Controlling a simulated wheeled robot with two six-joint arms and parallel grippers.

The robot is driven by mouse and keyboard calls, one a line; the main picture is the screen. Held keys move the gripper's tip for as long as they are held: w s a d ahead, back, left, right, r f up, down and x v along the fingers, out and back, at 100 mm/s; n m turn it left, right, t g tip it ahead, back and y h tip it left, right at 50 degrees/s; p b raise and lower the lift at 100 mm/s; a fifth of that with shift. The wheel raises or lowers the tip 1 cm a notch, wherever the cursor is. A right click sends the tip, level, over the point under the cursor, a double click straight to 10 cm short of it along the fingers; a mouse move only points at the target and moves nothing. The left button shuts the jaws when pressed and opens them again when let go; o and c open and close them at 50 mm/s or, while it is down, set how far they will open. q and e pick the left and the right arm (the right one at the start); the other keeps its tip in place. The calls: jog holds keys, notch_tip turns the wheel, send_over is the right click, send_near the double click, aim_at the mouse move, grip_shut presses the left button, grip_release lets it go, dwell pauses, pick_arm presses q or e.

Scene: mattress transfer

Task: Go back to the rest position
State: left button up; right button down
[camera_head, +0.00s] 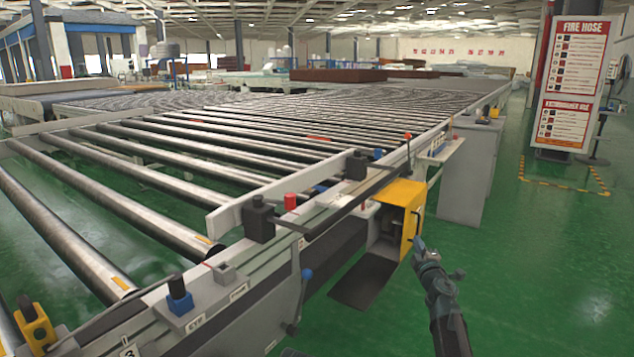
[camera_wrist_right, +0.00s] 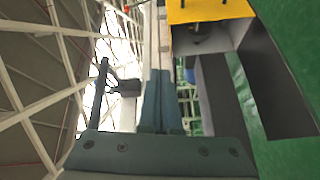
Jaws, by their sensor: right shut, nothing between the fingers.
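My right gripper (camera_head: 419,246) shows in the head view at the lower right, at the end of my dark arm. It points up toward the yellow control box (camera_head: 413,228) on the conveyor's side and appears close to its lower edge. I cannot tell whether it touches the box. In the right wrist view my gripper's fingers (camera_wrist_right: 161,100) lie together with nothing between them, and the yellow box (camera_wrist_right: 210,11) is at the top right. No mattress is at the gripper.
The roller conveyor (camera_head: 140,225) fills the left and middle, with a control panel rail (camera_head: 215,290) along its near edge. A dark flap (camera_head: 365,282) hangs below the yellow box. A fire hose sign (camera_head: 572,85) stands at right. Green floor (camera_head: 540,270) is clear at right.

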jog(key=s+a+f+m+g+h+p, duration=0.2)
jog(key=s+a+f+m+g, duration=0.45)
jog(key=s, duration=0.45)
jog(key=s+a+f+m+g+h+p, duration=0.1)
jog(key=s+a+f+m+g+p, duration=0.1)
jog(key=s+a+f+m+g, duration=0.65)
jog(key=s+a+f+n+g+y+p, duration=0.15)
jog(key=s+a, duration=0.35)
jog(key=s, duration=0.6)
jog(key=s+a+n+g+y+p, duration=0.15)
jog(key=s+a, duration=0.25)
jog(key=s, duration=0.8)
notch_tip(320, 180, up, 38)
jog(key=p, duration=3.7)
jog(key=shift+w+n+g+h, duration=0.3)
jog(key=shift+w, duration=0.15)
